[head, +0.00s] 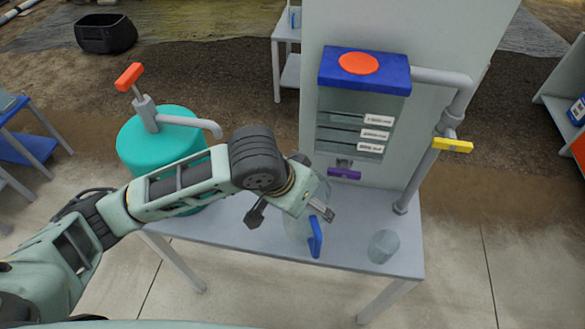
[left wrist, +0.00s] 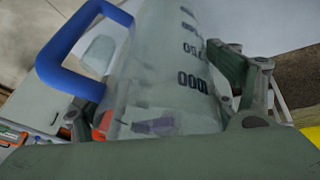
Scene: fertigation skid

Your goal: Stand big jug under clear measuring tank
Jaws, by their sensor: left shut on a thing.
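The big jug is clear with a blue handle (head: 316,237); in the left wrist view its body (left wrist: 165,85) fills the middle, with dark volume marks. My left gripper (head: 291,213) is shut on the jug, one finger on each side, and hides much of it in the head view. I cannot tell whether the jug's base touches the table. The clear measuring tank (head: 340,124), with a blue lid and orange cap, is on the pale panel, behind and right of the jug. Its purple valve handle (head: 344,173) is below it. My right gripper is not in view.
A small clear beaker (head: 382,246) stands on the grey table (head: 345,258), right of the jug. A teal tank (head: 150,140) with an orange-handled pump stands at left. A grey pipe with a yellow valve handle (head: 453,145) runs down at right. The table between jug and beaker is clear.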

